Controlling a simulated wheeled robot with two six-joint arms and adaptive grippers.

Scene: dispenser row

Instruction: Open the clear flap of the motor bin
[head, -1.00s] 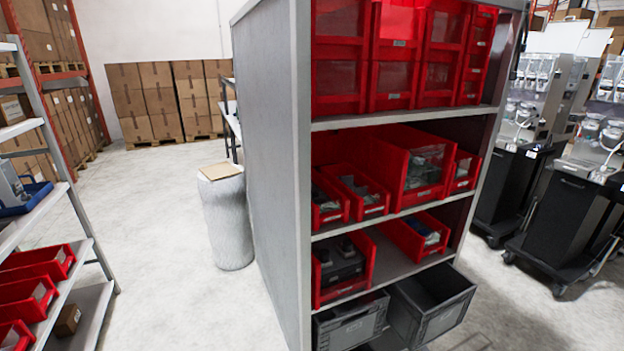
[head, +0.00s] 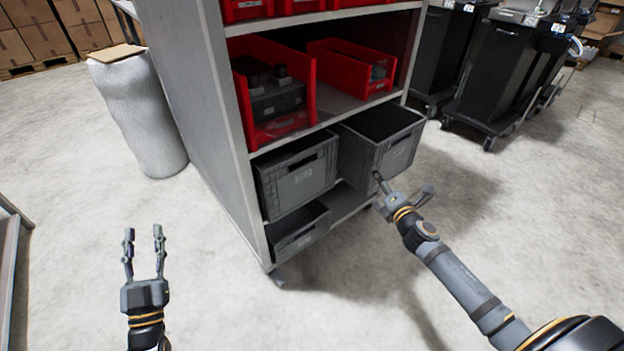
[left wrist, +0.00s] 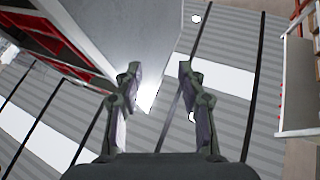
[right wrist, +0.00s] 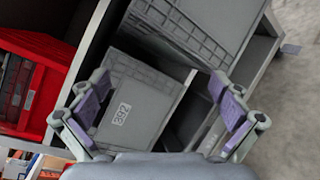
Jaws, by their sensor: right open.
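A red bin (head: 305,118) with dark, motor-like parts stands on the shelf above the grey crates; I cannot tell whether it is the motor bin. No clear flap can be made out on it. Higher red bins (head: 245,9) are mostly cut off at the top edge. My left gripper (head: 143,236) is open and empty, left of the rack. In the left wrist view its fingers (left wrist: 158,85) stand apart with nothing between them. My right gripper (head: 404,184) is open, in front of the right grey crate. The right wrist view shows its fingers (right wrist: 167,105) apart, facing grey crates.
Another red bin (head: 332,50) stands to the right on the same shelf. Below are a left grey crate (head: 296,178), a right grey crate (head: 395,152) sticking out, and a lower crate (head: 298,234). Dark carts (head: 495,75) stand behind. A wrapped drum (head: 135,115) stands left. The front floor is clear.

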